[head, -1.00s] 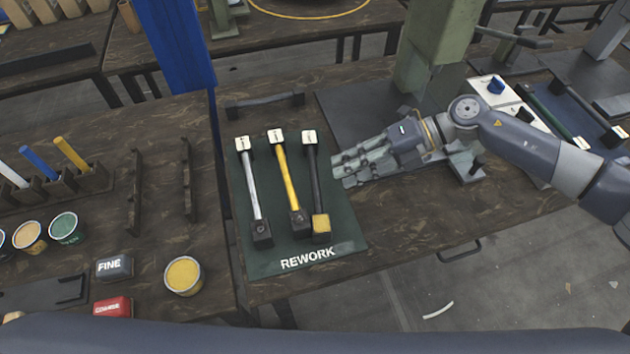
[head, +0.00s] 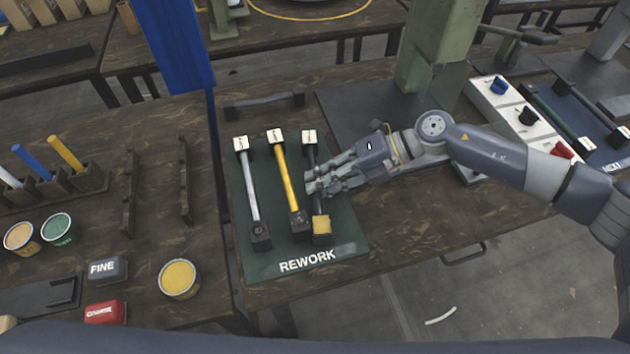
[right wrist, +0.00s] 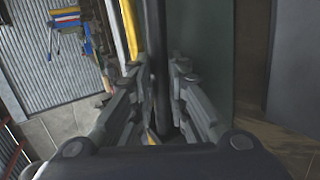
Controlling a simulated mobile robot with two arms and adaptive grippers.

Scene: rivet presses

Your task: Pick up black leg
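The black leg (head: 315,201) lies on the green REWORK mat (head: 341,228), rightmost of three legs, with a white tag at its far end and a yellow patch on its near block. My right gripper (head: 312,182) is at the middle of the leg, coming from the right, and hides part of it. In the right wrist view the black leg (right wrist: 156,50) runs between the two fingers, with a gap visible to the right finger; the gripper is open. My left gripper is not in view.
A yellow leg (head: 286,182) lies close left of the black one, and a silver leg (head: 249,190) beyond it. A green press column (head: 433,45) stands behind. A dark bar handle (head: 264,100) lies behind the mat. A switch box (head: 497,93) is at right.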

